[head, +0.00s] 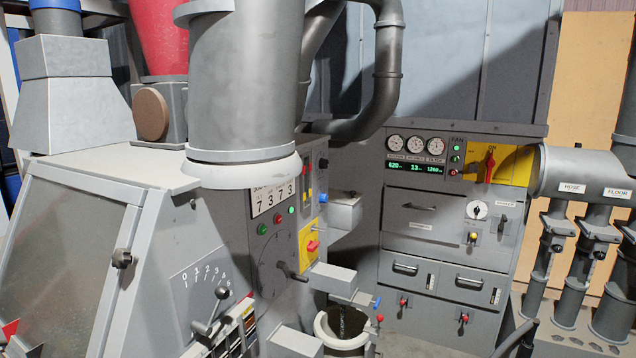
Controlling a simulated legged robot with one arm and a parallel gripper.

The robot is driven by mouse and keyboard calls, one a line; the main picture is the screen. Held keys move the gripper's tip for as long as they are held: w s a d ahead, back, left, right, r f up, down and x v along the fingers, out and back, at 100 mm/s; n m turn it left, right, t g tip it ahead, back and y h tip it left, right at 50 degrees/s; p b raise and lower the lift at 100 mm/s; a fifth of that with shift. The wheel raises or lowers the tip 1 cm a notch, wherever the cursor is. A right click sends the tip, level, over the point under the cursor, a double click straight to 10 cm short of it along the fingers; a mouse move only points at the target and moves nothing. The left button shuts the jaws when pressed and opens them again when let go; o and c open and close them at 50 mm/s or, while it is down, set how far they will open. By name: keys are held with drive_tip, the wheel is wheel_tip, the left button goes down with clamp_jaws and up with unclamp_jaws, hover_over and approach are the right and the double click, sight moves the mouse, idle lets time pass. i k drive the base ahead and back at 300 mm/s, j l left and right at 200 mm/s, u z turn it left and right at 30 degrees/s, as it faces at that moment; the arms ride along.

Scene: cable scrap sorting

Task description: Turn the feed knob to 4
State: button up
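No label reading "feed" is legible, so I cannot tell for certain which control is the feed knob. A numbered scale (205,274) running from 0 to 5 is on the sloped grey machine front at lower left. A lever with a dark ball end (223,293) stands in front of it, its ball near the higher numbers; its exact reading is unclear. A dark round dial (272,262) with a handle is on the panel to its right. My gripper is not in view.
A large grey cylinder (245,90) hangs above the machine. Below the scale are several small levers (238,335). A yellow plate with a red switch (312,246) is beside the dial. The grey cabinet (410,260) with gauges and pipes (590,230) stand at right.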

sight(323, 197)
drive_tip(key=i+l, duration=0.35)
drive_tip(key=i, duration=0.15)
drive_tip(key=i+l, duration=0.4)
drive_tip(key=i, duration=0.15)
